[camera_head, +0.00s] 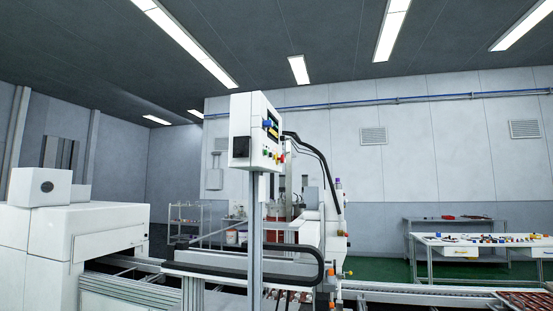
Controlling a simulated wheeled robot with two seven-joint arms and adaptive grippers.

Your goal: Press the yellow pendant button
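A white pendant control box (244,117) stands on a grey post (255,220) near the middle of the view, its front face turned to the right and seen at a steep angle. A dark screen and small coloured buttons show on that face, including green, red and yellowish spots. The buttons are too small and slanted to tell the yellow one clearly from its neighbours. Neither of my grippers shows in this view.
A conveyor (130,285) runs along the bottom, with a white machine housing (110,235) at the left. A white machine with cables (333,235) stands behind the post. Tables with small parts (480,252) stand at the right on the green floor (385,267).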

